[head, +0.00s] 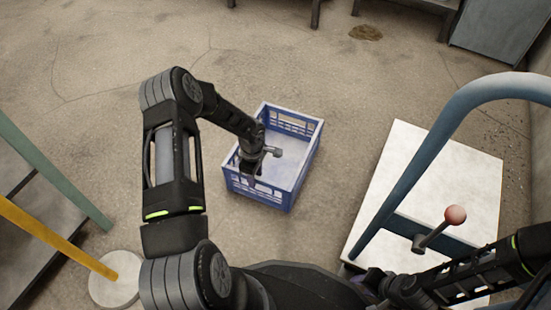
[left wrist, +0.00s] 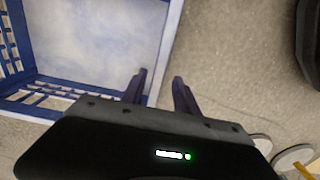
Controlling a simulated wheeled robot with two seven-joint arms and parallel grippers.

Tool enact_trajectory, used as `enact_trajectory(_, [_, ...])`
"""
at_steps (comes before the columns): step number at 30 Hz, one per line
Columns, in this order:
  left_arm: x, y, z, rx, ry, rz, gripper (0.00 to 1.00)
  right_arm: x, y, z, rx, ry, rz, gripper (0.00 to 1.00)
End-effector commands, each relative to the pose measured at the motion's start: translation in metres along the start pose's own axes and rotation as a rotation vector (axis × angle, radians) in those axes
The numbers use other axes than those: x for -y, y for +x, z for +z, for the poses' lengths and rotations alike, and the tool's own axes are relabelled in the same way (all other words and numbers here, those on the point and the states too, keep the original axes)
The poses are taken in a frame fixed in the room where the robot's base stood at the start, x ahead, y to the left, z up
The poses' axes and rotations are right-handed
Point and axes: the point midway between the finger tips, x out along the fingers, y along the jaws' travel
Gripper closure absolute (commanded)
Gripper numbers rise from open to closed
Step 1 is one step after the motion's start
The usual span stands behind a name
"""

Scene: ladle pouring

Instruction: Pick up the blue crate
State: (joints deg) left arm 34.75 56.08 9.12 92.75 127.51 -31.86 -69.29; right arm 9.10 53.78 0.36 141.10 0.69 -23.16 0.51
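The blue crate (head: 303,160) stands upright on the floor in the middle of the head view. It has slotted walls and a pale bottom, and part of its left side is hidden by my left arm. My left gripper (head: 247,168) is over the crate's left part, pointing down. In the left wrist view the crate (left wrist: 22,82) fills the upper left. The left gripper's fingers (left wrist: 160,86) are apart, one on each side of a crate wall's line; I cannot tell how deep they reach. My right gripper (head: 378,284) is low in the head view, small and dark, its fingers unclear.
A white-topped platform (head: 468,185) with a blue-grey curved rail (head: 430,150) and a red-knobbed lever (head: 455,214) stands at right. A green rail (head: 50,165) and a yellow bar (head: 60,240) are at left.

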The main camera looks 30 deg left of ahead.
Motion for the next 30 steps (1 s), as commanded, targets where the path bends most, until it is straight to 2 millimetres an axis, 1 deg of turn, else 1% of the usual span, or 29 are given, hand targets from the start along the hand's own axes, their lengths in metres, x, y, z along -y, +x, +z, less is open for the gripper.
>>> enact_trajectory(7, [-0.001, 0.038, -0.001, -0.001, 0.000, -0.001, 0.64, -0.010, 0.026, -0.002, -0.003, 0.003, -0.004, 0.64])
enact_trajectory(11, [-0.001, 0.050, 0.000, 0.000, 0.001, -0.001, 0.64, -0.011, 0.030, -0.003, -0.003, 0.004, -0.006, 0.64])
enact_trajectory(30, [-0.001, 0.050, -0.001, 0.000, 0.000, 0.000, 0.64, -0.011, 0.029, -0.003, -0.002, 0.004, -0.006, 0.64])
